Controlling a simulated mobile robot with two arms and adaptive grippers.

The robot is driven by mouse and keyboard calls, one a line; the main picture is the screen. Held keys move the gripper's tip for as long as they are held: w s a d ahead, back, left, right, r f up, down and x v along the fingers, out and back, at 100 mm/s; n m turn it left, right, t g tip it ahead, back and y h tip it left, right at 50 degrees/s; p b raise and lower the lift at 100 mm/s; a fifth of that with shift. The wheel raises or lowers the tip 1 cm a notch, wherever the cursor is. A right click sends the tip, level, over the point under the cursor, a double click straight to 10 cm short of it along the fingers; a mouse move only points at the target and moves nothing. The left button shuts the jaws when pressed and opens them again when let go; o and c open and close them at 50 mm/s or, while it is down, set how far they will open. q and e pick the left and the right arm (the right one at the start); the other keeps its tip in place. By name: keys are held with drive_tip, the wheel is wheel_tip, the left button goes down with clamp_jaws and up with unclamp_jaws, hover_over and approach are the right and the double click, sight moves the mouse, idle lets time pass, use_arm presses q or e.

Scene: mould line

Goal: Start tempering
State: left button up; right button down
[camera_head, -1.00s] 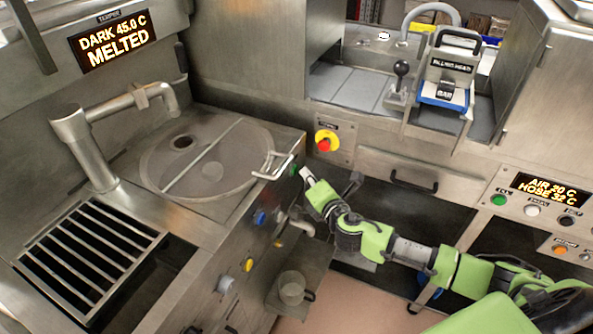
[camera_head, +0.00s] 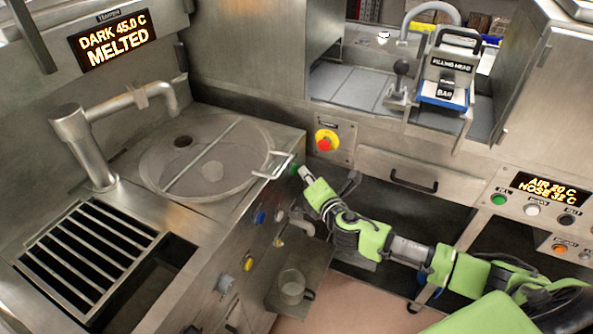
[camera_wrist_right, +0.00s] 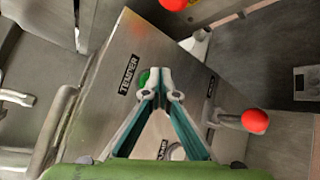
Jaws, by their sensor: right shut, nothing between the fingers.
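The tempering machine has a round covered bowl (camera_head: 235,135) and a display (camera_head: 112,40) reading "DARK 45.0 C MELTED". A green button (camera_head: 293,169) sits on its front panel. In the right wrist view the green button (camera_wrist_right: 144,77) is beside a "TEMPER" label (camera_wrist_right: 128,75) and is partly hidden by my fingers. My right gripper (camera_head: 303,171) is shut and empty, its fingertips (camera_wrist_right: 154,76) at the button. I cannot tell whether they touch it. My left gripper is not in view.
A blue button (camera_head: 260,217) and a yellow button (camera_head: 248,264) are on the same panel. A red emergency knob (camera_head: 326,140) stands to the right. A red-ended lever (camera_wrist_right: 254,121) is close to the gripper. A filling head (camera_head: 450,75) stands at the back.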

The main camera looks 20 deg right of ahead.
drive_tip(key=shift+w+a, duration=0.1)
idle(0.5)
drive_tip(key=shift+w+a, duration=0.2)
idle(0.4)
drive_tip(key=shift+s+d, duration=0.25)
drive_tip(key=shift+s, duration=0.05)
drive_tip(key=s+d, duration=0.4)
drive_tip(key=shift+s, duration=0.25)
idle(0.6)
